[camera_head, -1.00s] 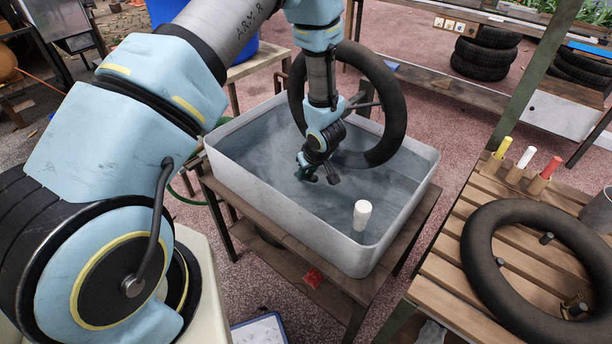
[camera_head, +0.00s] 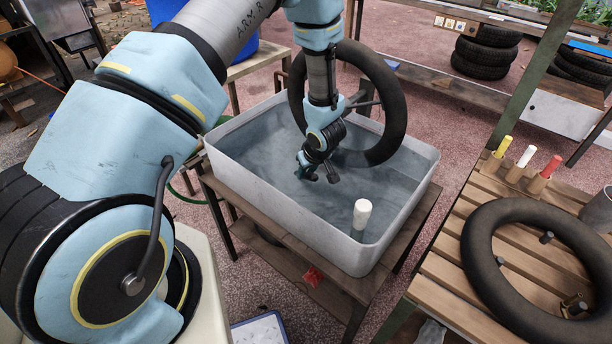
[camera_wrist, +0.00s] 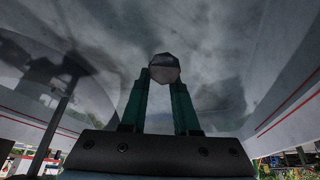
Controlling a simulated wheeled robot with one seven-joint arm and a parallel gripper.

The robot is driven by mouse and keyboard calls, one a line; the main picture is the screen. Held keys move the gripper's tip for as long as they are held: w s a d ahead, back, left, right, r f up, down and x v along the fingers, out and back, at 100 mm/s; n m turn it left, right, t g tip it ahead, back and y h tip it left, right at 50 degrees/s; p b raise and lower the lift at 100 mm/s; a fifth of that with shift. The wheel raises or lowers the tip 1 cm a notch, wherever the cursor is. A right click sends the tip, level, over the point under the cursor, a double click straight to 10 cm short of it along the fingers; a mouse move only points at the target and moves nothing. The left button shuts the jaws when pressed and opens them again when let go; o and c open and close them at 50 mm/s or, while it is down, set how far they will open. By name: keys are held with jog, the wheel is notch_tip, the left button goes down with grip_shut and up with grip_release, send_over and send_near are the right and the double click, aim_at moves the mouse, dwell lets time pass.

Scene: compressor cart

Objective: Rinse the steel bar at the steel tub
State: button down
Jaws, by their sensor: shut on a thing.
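The steel tub (camera_head: 300,231) stands on a wooden stand and holds murky grey water (camera_head: 270,160). My gripper (camera_head: 318,178) points down inside the tub, low over the water or at it; I cannot tell which. In the wrist view my gripper (camera_wrist: 161,85) has its two green fingers closed on the steel bar (camera_wrist: 164,67), seen end-on as a grey faceted end between the fingertips. The bar cannot be made out in the head view.
A black inner tube (camera_head: 393,110) stands upright at the tub's far side, close behind my arm. A white cylinder (camera_head: 362,214) stands in the tub's near right corner. A slatted bench (camera_head: 445,262) with another inner tube (camera_head: 480,250) is at right.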

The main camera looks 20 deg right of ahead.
dwell(0.5)
notch_tip(320, 180, up, 18)
jog(key=p, duration=1.3)
dwell(0.5)
dwell(2.0)
jog(key=shift+r, duration=1.95)
